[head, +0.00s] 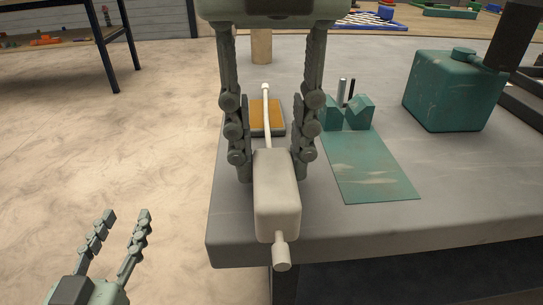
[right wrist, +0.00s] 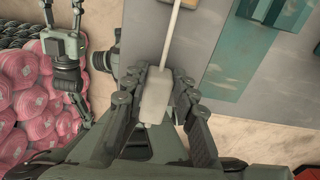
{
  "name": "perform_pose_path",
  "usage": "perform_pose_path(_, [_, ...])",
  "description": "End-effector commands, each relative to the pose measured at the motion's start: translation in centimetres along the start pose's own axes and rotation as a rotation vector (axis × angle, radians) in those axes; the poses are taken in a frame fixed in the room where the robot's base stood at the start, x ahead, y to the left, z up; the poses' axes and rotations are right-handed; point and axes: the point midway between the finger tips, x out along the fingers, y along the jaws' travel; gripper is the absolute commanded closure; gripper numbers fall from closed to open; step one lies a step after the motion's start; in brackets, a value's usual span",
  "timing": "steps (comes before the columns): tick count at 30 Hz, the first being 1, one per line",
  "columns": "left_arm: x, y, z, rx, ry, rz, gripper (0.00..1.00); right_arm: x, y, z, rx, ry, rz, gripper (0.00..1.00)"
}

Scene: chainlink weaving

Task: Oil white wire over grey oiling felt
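A white block (head: 277,190) with a thin white wire (head: 267,125) reaching back from it and a short knob at its near end lies between the fingers of my right gripper (head: 271,168). The fingers press close on both sides of the block, which shows in the right wrist view (right wrist: 157,97). The wire runs over a flat pad (head: 257,113) with an ochre top and grey-green edge; I cannot tell whether it touches. No plainly grey felt shows. My left gripper (head: 114,243) is open and empty, low over the floor at the lower left.
The grey table (head: 240,222) ends just under the block's knob. A wooden post (head: 261,46) stands behind. Pink rolls (right wrist: 30,95) show in the wrist view.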

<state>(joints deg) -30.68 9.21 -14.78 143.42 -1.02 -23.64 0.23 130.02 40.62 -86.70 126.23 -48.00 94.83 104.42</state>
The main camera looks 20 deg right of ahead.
Motion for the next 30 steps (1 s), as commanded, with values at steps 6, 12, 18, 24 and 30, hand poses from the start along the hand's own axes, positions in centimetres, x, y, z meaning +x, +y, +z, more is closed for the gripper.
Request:
perform_pose_path(6, [0.0,0.0,0.0,0.0,0.0,0.0,0.6,0.0,0.0,0.0,0.0,0.0,0.0,1.0])
perform_pose_path(12, [0.0,0.0,0.0,0.0,-0.001,0.0,0.6,0.0,0.0,0.0,0.0,0.0,0.0,1.0])
perform_pose_path(18, [0.0,0.0,0.1,0.0,-0.001,0.0,0.6,0.0,0.0,0.3,0.001,0.001,0.001,1.0])
perform_pose_path(24, [0.0,0.0,0.3,0.0,-0.001,0.0,0.6,0.1,0.0,1.8,0.002,0.002,0.001,1.0])
perform_pose_path(30, [0.0,0.0,0.4,0.0,-0.001,0.0,0.6,0.0,0.0,3.4,0.001,0.002,0.001,1.0])
